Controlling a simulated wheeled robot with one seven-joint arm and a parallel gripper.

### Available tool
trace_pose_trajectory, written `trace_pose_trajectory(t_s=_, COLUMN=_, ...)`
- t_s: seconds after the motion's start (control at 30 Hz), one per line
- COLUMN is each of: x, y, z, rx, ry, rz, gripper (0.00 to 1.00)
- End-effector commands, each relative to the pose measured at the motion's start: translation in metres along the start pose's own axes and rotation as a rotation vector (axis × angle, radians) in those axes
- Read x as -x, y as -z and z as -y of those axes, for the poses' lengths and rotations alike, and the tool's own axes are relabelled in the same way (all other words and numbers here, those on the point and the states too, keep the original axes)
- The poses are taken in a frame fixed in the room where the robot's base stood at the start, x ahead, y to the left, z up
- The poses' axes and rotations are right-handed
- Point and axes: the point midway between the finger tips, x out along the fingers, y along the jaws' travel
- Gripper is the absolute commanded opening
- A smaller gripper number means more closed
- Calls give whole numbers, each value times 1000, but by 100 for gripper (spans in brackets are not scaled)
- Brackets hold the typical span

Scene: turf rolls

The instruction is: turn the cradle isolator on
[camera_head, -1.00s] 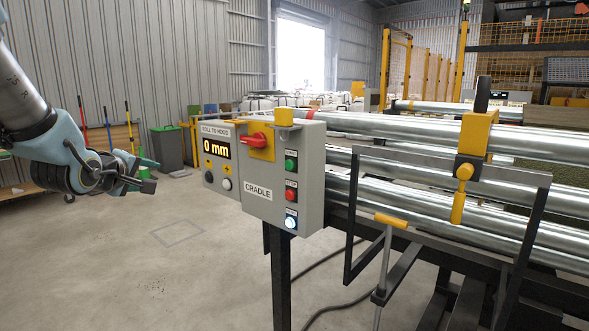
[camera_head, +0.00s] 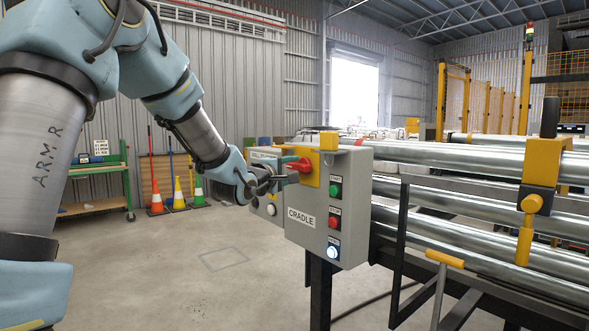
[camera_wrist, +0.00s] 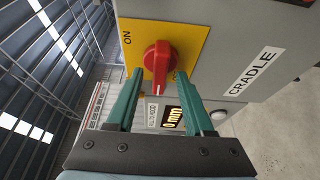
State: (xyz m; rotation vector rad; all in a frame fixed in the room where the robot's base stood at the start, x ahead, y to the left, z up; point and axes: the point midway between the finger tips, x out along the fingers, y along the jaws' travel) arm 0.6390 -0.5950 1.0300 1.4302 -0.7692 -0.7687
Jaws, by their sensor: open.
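The cradle isolator is a red rotary handle (camera_head: 303,165) on a yellow plate (camera_head: 328,142), on the grey CRADLE box (camera_head: 301,230). In the wrist view the red handle (camera_wrist: 158,62) points down the picture; an ON mark (camera_wrist: 127,38) is at the plate's left, and lettering at the right is partly hidden by a finger. My gripper (camera_head: 289,164) is at the handle from the left. In the wrist view its two green fingers (camera_wrist: 160,74) are open, one on each side of the handle. A gap shows beside the handle; I cannot tell whether either finger touches it.
Start (camera_head: 336,187), stop (camera_head: 334,217) and a lit button (camera_head: 333,252) are on the box's right part. The small display panel (camera_head: 268,206) is partly behind my gripper. Steel tubes (camera_head: 460,155) and a black frame are to the right. The floor at left is open.

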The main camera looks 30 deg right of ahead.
Motion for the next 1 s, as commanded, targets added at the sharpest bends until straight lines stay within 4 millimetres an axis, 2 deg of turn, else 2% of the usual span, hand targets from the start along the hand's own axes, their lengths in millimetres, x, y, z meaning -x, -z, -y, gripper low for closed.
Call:
trace_pose_trajectory(t_s=0.13, x=-11, y=0, z=0, rx=1, ry=0, rz=-1, gripper=52)
trace_pose_trajectory(t_s=0.43, x=-12, y=0, z=0, rx=0, ry=1, rz=-1, gripper=52)
trace_pose_trajectory(t_s=0.9, x=-12, y=0, z=0, rx=0, ry=1, rz=-1, gripper=1)
trace_pose_trajectory(t_s=1.0, x=-12, y=0, z=0, rx=0, ry=1, rz=-1, gripper=0)
